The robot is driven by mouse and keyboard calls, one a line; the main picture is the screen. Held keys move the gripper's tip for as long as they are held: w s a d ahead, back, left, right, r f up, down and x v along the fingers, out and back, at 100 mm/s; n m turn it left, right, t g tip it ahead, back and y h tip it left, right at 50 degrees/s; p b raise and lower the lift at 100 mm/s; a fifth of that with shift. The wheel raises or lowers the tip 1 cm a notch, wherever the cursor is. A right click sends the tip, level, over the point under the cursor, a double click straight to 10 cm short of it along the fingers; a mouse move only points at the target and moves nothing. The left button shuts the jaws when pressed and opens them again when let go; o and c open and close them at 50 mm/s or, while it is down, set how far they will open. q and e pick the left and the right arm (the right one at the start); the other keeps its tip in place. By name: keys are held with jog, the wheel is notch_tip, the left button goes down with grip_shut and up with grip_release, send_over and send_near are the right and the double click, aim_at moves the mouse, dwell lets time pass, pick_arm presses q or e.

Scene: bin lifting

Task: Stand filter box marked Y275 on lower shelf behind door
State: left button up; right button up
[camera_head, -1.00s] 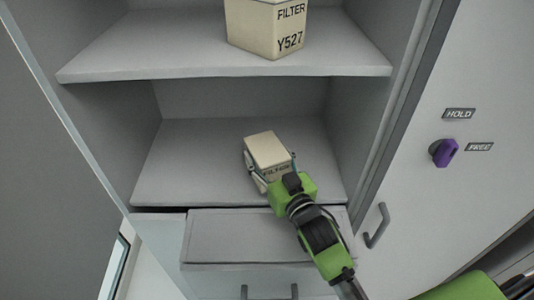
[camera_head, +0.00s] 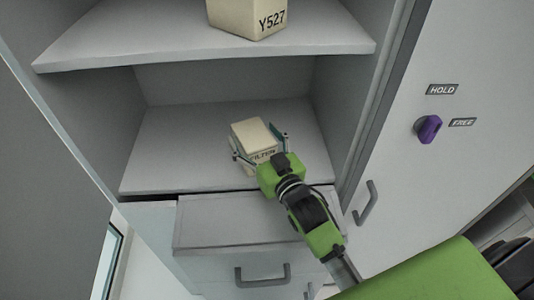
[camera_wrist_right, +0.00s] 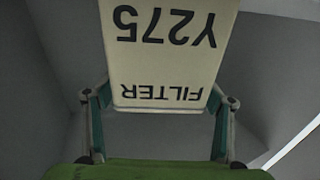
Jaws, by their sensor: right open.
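The filter box marked Y275 (camera_head: 252,134) stands on the lower shelf (camera_head: 165,165) of the open cabinet. In the right wrist view the cream box (camera_wrist_right: 170,55) shows its label, FILTER Y275, upside down. My right gripper (camera_head: 260,142) is open, with its fingers spread on both sides of the box. In the wrist view there is a gap beside each finger. Part of the box front is hidden behind the gripper in the head view. The cabinet door (camera_head: 45,160) is swung open on the left. My left gripper is not in view.
A second box marked Y527 (camera_head: 245,14) stands on the upper shelf (camera_head: 130,40). A drawer (camera_head: 240,220) with a handle sticks out below the lower shelf. On the right panel are a purple knob (camera_head: 429,129), HOLD and FREE labels, and a handle (camera_head: 365,203).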

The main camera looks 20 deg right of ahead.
jog(key=s+b, duration=0.1)
jog(key=s, duration=0.2)
jog(key=s+b, duration=0.1)
jog(key=s, duration=0.3)
jog(key=s+d+b, duration=0.1)
jog(key=s, duration=0.2)
jog(key=shift+s+d+f, duration=0.1)
jog(key=shift+s+f, duration=0.15)
jog(key=shift+s, duration=0.05)
jog(key=shift+s+d+r, duration=0.1)
jog(key=shift+s+r, duration=0.1)
jog(key=shift+s, duration=0.45)
